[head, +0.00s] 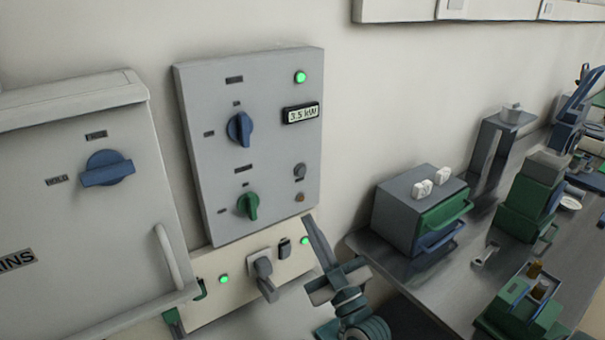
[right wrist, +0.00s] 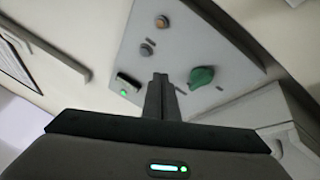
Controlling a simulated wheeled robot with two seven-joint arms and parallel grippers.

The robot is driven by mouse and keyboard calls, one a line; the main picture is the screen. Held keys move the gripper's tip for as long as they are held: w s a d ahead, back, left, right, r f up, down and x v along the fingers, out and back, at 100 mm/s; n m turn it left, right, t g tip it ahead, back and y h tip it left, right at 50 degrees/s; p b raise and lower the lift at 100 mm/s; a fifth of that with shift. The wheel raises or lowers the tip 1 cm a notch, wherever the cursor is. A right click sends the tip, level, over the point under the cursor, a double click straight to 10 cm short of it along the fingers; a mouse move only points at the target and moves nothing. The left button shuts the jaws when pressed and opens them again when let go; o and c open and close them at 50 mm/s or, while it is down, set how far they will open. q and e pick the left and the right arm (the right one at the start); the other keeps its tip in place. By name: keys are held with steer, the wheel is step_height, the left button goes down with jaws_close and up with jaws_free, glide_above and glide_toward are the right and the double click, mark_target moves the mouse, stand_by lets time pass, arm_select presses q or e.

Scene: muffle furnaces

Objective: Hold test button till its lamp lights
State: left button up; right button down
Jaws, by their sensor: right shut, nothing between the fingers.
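A grey control panel (head: 215,170) hangs on the wall. Low on its right side are a round grey button (head: 299,170) and a small amber round piece (head: 299,197) below it; I cannot tell which is the test button or its lamp. The amber piece looks unlit. Both show in the right wrist view, the button (right wrist: 147,48) and the amber piece (right wrist: 161,22). My right gripper (head: 308,222) is shut and empty, just below the panel's lower right corner, apart from the button. In the wrist view its fingertips (right wrist: 160,76) point towards the panel. My left gripper is not in view.
The panel also has a lit green lamp (head: 300,77), a 3.5 kW display (head: 301,113), a blue knob (head: 239,128) and a green knob (head: 248,205). A cluttered bench (head: 460,285) stands right.

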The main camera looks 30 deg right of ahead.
mark_target(301, 171)
steer(key=s+d+r+m+t+h, duration=0.1)
steer(key=d+r+m+t+h, duration=0.1)
steer(key=d+r+h, duration=0.3)
steer(key=shift+s+m+h, duration=0.3)
steer(key=shift+m+h, duration=0.2)
steer(key=shift+m, duration=0.1)
steer(key=shift+w+d+r, duration=0.1)
steer(key=shift+w, duration=0.05)
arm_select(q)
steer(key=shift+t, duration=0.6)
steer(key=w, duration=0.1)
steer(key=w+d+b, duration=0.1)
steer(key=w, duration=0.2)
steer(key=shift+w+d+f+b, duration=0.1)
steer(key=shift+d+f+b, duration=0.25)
arm_select(e)
steer(key=w, duration=0.8)
steer(key=shift+w+a, duration=0.3)
steer(key=shift+a, duration=0.1)
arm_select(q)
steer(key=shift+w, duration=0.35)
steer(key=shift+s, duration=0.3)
